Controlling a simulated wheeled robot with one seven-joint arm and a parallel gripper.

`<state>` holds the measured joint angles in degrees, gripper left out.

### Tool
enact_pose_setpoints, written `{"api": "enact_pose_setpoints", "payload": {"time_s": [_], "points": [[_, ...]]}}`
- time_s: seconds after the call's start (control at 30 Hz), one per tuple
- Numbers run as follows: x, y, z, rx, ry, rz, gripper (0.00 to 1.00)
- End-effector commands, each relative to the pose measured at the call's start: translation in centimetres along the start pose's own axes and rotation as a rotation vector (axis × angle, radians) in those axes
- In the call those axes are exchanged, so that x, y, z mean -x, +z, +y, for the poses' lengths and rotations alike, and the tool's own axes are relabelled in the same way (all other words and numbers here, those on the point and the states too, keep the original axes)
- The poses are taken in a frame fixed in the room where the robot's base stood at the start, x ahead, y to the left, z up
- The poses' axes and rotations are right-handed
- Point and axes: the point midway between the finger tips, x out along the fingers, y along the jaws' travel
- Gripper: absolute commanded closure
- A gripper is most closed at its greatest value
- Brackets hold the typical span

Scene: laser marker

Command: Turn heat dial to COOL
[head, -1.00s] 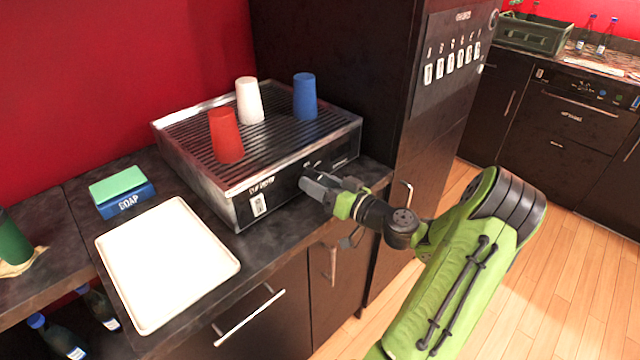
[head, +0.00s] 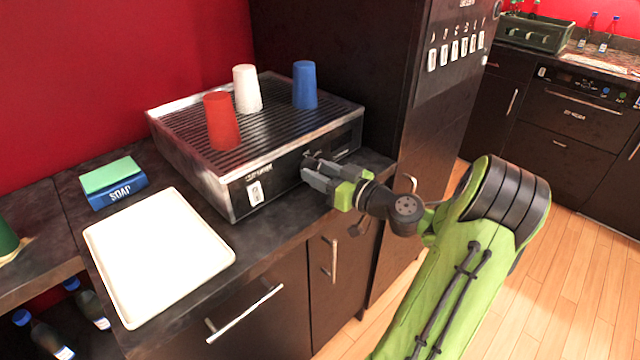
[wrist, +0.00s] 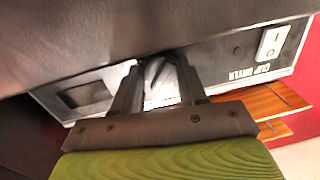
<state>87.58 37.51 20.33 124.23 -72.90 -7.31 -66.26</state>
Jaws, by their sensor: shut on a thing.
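The cup dryer (head: 240,195) is a low metal box with a ribbed top, standing on the counter. Its front panel has a white switch (head: 255,193), also seen in the wrist view (wrist: 272,43). My gripper (head: 311,170) is at the right part of this panel. In the wrist view my gripper (wrist: 160,72) has its two fingers closed around a dark, ridged dial (wrist: 157,76) on the panel. The fingers hide most of the dial. I cannot read its markings or tell which setting it points to.
A red cup (head: 221,122), a white cup (head: 246,88) and a blue cup (head: 305,85) stand on the dryer. A white tray (head: 155,255) and a blue soap box (head: 118,192) with a green top lie left. A tall dark cabinet (head: 440,110) stands right.

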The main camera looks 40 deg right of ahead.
Motion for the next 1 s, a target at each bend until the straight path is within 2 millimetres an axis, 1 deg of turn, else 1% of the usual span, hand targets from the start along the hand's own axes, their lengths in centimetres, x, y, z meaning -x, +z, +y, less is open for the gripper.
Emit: {"api": "enact_pose_setpoints", "payload": {"time_s": [0.03,0.4,0.6,0.8,1.0], "points": [[-0.04,0.33,-0.03,0.047,0.0,-0.002,0.88],[-0.02,-0.1,-0.04,0.387,0.01,-0.031,0.88],[-0.02,-0.17,-0.06,0.544,0.014,-0.042,0.88],[0.0,-0.19,-0.04,0.658,0.018,-0.051,0.88],[-0.01,-0.18,-0.04,0.725,0.02,-0.056,0.89]]}}
